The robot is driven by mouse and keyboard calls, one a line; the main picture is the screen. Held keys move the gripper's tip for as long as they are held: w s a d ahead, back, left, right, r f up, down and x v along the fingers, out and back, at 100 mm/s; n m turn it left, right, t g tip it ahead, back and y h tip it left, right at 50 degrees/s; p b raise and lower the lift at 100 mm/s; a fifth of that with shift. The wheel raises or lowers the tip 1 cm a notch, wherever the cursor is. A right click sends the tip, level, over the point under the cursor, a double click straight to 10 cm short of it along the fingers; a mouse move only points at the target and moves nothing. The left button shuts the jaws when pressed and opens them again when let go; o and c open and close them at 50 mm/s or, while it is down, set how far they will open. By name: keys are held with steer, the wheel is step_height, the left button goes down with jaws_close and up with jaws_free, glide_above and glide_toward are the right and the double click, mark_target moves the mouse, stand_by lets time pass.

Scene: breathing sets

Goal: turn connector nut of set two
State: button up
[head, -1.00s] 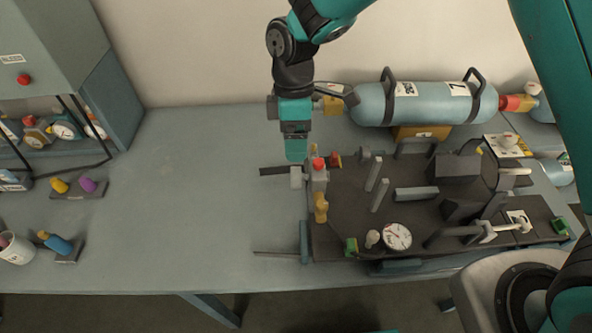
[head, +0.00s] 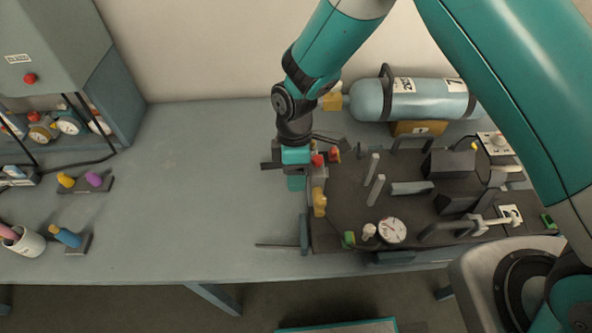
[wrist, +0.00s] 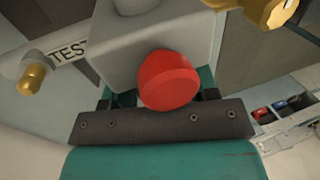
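My gripper (head: 297,183) points down at the left edge of the dark board (head: 345,200), beside a grey block with a red knob (head: 317,160). In the wrist view the red knob (wrist: 168,80) and the grey block (wrist: 150,40) lie right in front of the gripper's dark bar. The block hides the fingertips, so I cannot tell whether they grip it. A brass-yellow fitting (head: 319,202) sits just below the block. Another yellow connector (head: 332,102) is at the neck of the blue cylinder (head: 400,100). I cannot read which set is number two.
A round gauge (head: 393,230) and several dark blocks and grey bars crowd the board. A grey cabinet (head: 50,45) stands at the left, with small colored parts on holders (head: 85,185) and a white cup (head: 22,240) below. The table's middle left is clear.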

steer(key=c, duration=0.4)
steer(key=shift+o, duration=0.2)
steer(key=shift+b, duration=0.3)
steer(key=t+b, duration=0.3)
steer(key=shift+f+t, duration=0.15)
steer(key=shift+t, duration=0.15)
steer(key=shift+t+b, duration=1.3)
steer(key=shift+b, duration=0.05)
steer(key=shift+r, duration=0.25)
steer(key=o, duration=0.9)
